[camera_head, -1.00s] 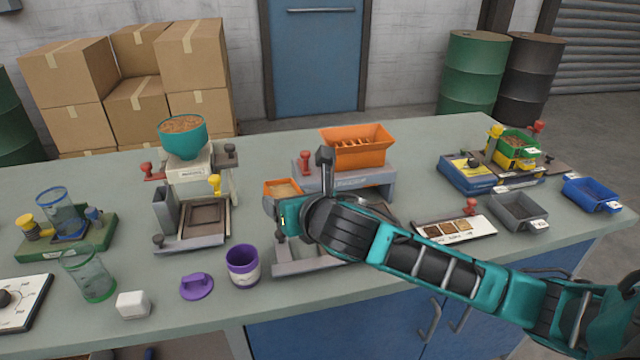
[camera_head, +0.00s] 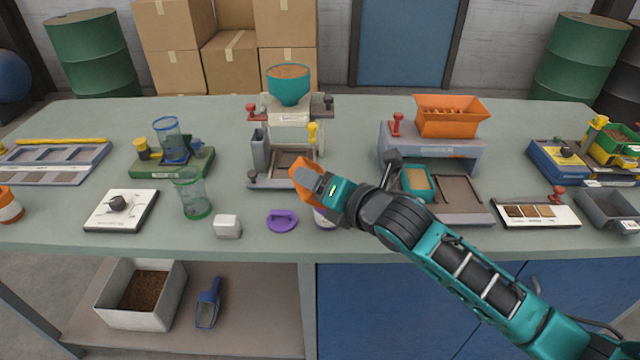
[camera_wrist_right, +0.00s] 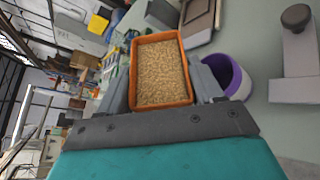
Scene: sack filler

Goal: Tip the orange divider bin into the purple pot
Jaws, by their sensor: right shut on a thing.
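The orange divider bin (camera_head: 303,194) is held in my right gripper (camera_head: 318,184) above the bench. The right wrist view shows the bin (camera_wrist_right: 190,96) between the two fingers, filled with pale grain. In the head view its outer side shows and its contents do not; I cannot tell how far it is tilted. The purple pot (camera_head: 326,221) stands on the bench just below and right of the bin, mostly hidden by my gripper. My left gripper is not in view.
A purple lid (camera_head: 282,220) and a white block (camera_head: 227,226) lie left of the pot. A stand with a teal hopper (camera_head: 289,88) is behind it. A machine with an orange hopper (camera_head: 447,118) and a teal tray (camera_head: 416,182) is to the right.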

